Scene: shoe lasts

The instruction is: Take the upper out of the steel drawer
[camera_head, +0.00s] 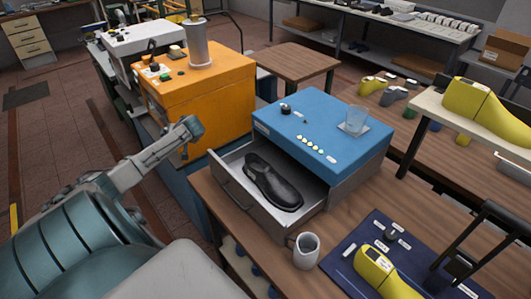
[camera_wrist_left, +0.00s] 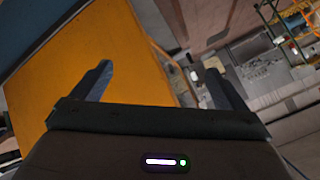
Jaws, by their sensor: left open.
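The upper (camera_head: 273,182), a black slip-on shoe shape, lies in the pulled-out steel drawer (camera_head: 238,200) under the blue cabinet (camera_head: 318,130). It lies lengthwise with its toe toward the lower right, apart from any gripper. My left arm reaches in from the left, its end in front of the orange machine, left of the drawer. My left gripper is hard to make out there. In the left wrist view my left gripper (camera_wrist_left: 160,74) is open with nothing between its fingers, facing the orange machine and the floor. My right gripper is not in view.
A grey mug (camera_head: 306,251) stands in front of the drawer. The orange machine (camera_head: 205,88) is behind the left arm. A navy mat (camera_head: 385,226) with a yellow last (camera_head: 388,274) and a black frame (camera_head: 480,238) are at lower right.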

